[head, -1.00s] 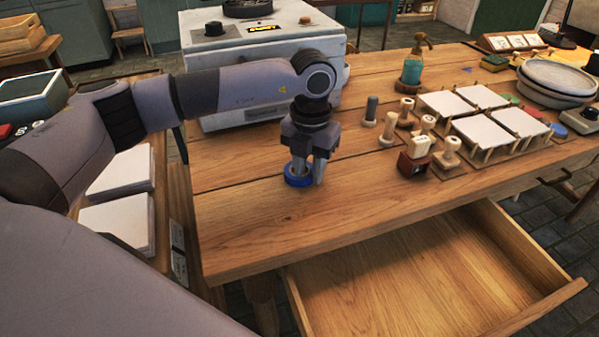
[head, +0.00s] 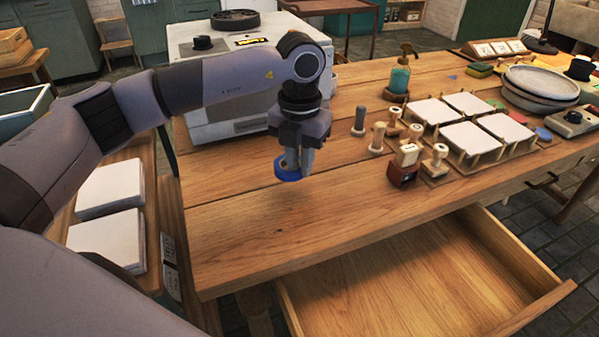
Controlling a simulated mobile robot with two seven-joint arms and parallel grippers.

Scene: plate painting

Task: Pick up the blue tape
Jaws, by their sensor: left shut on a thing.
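The blue tape (head: 287,172) is a small blue ring in the head view, left of the middle of the picture. My left gripper (head: 298,165) points down and is shut on the tape's rim. The tape appears to hang a little above the wooden table (head: 270,235), with a faint shadow on the wood below it. The fingers hide part of the ring. My right gripper is not in view.
Several wooden stamps (head: 378,138) and white tiles on wooden racks (head: 466,143) stand to the right. A soap dispenser (head: 400,80) is behind them. A grey machine (head: 215,115) stands behind my gripper. An open drawer (head: 420,285) juts out in front. The table's front left is clear.

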